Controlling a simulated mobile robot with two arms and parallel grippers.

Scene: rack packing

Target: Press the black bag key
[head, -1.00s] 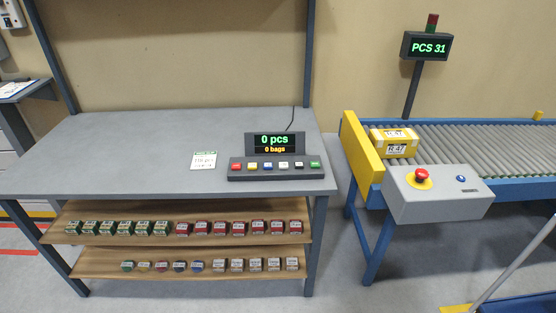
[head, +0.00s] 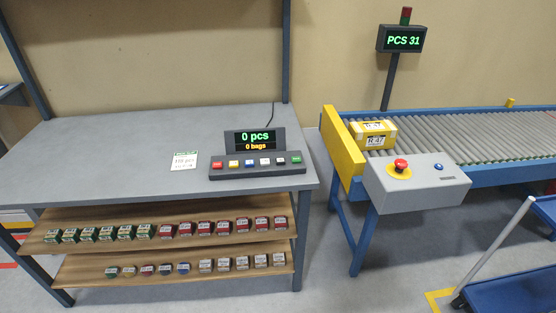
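The key panel (head: 258,170) stands at the right end of the grey table, below a display (head: 254,140) reading "0 pcs" and "0 bags". Neither of my grippers is in view.
A white card (head: 184,160) lies left of the panel on the otherwise clear table (head: 100,160). Shelves below hold rows of small boxes. To the right, a roller conveyor (head: 450,135) carries a yellow package (head: 374,134), behind a grey box with a red button (head: 401,165).

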